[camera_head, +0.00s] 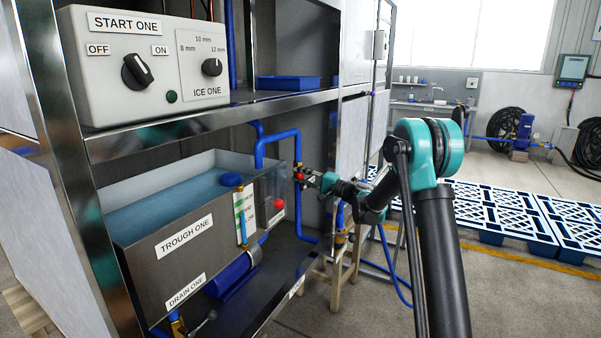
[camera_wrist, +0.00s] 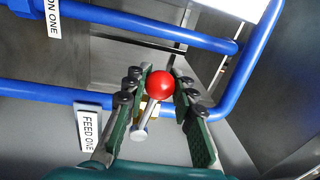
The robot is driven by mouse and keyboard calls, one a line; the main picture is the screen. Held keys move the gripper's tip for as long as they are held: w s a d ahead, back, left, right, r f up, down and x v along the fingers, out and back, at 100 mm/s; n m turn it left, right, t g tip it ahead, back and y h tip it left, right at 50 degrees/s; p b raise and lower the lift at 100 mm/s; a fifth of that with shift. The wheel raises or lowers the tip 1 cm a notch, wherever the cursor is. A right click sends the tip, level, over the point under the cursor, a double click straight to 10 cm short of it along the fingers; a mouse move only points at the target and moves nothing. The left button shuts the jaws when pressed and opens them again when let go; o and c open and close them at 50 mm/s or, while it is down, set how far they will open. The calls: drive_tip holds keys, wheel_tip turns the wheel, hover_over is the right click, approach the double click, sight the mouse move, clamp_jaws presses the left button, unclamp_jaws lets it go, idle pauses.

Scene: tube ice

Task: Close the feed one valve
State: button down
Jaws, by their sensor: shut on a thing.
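The feed one valve shows in the wrist view as a brass body (camera_wrist: 150,109) on a blue pipe, with a silver lever and a red ball knob (camera_wrist: 160,85). A FEED ONE label (camera_wrist: 88,134) hangs on the pipe beside it. My gripper (camera_wrist: 162,70) has its two green fingers on either side of the red knob, shut on it. In the head view my gripper (camera_head: 303,179) is at the blue pipe just right of the trough. There the valve is mostly hidden by my gripper, with only a bit of red showing.
Trough one (camera_head: 185,242), holding water, stands on the shelf to the left. The control box (camera_head: 150,70) is above it. Blue pipes (camera_head: 262,150) run close around my gripper. Blue pallets (camera_head: 515,215) lie on the floor to the right.

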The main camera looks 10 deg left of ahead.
drive_tip(key=shift+f+n, duration=0.55)
drive_tip(key=shift+n, duration=0.35)
drive_tip(key=c, duration=1.2)
unclamp_jaws()
drive_tip(key=v, duration=1.2)
